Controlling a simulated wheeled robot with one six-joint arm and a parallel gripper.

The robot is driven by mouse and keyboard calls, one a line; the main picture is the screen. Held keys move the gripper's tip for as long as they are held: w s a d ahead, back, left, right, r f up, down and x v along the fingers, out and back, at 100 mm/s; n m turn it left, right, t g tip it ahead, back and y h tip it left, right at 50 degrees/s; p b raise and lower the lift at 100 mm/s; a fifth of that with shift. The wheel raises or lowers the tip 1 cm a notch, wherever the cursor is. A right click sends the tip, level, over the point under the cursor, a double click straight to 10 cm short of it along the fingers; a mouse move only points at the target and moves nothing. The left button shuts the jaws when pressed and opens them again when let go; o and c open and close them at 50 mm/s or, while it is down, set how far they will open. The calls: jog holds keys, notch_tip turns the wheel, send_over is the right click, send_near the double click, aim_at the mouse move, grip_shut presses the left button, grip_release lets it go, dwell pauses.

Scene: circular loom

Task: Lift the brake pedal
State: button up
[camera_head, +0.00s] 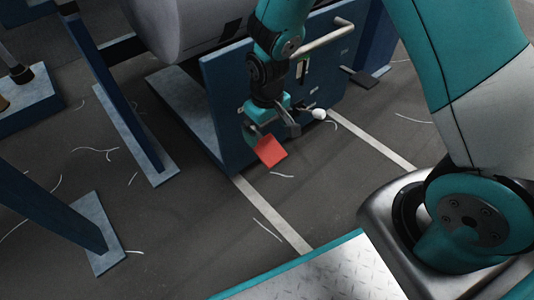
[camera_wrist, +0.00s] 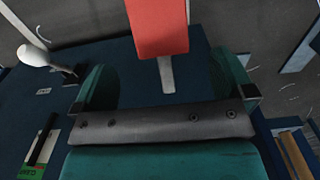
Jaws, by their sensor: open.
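The brake pedal, which I take to be the red flat plate, juts out low from the blue machine cabinet in the head view (camera_head: 271,151). It also shows at the top of the wrist view (camera_wrist: 158,28), with a grey stem below it. My gripper (camera_head: 270,127) points down beside the cabinet, just at the pedal. In the wrist view my gripper (camera_wrist: 165,82) has its two green fingers spread wide, with the stem between them in the picture. The gripper is open and empty. I cannot tell whether a finger touches the pedal.
The blue cabinet (camera_head: 225,120) stands close behind my gripper. A white knob (camera_head: 319,114) sits just right of it, and a metal handle bar (camera_head: 325,38) is above. The floor (camera_head: 190,230) in front is clear except for thread scraps.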

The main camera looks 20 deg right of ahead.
aim_at(267, 147)
notch_tip(267, 147, down, 8)
jog(key=b, duration=0.3)
jog(key=shift+r+b, duration=0.25)
jog(key=shift+b, duration=0.1)
